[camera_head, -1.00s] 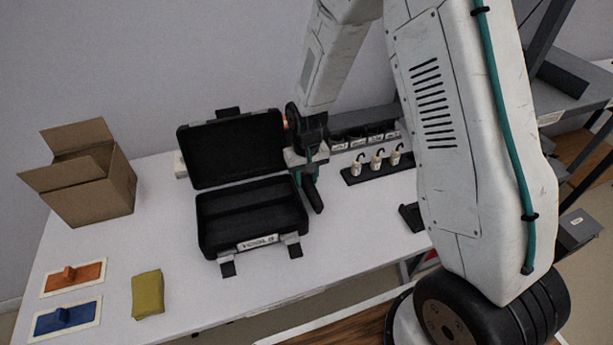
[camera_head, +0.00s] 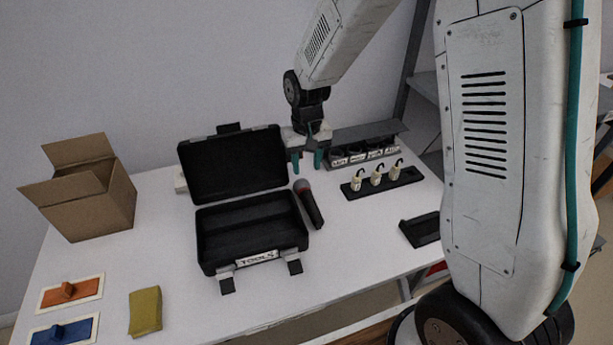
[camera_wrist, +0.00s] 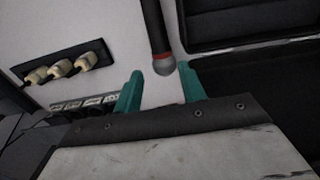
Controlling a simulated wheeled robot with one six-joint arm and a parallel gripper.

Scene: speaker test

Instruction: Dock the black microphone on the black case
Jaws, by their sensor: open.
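The black microphone (camera_head: 308,204), with a grey head and red ring, lies on the table close beside the right edge of the case. My gripper (camera_head: 307,161) is open and empty, behind the microphone's head. In the wrist view, the microphone (camera_wrist: 155,28) points its head toward the gap between my green fingers (camera_wrist: 160,78). The case (camera_wrist: 245,45) shows only partly there.
A rack of small white hooked pieces (camera_head: 377,179), labelled bins (camera_head: 365,152) and a black holder (camera_head: 420,229) are on the right.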

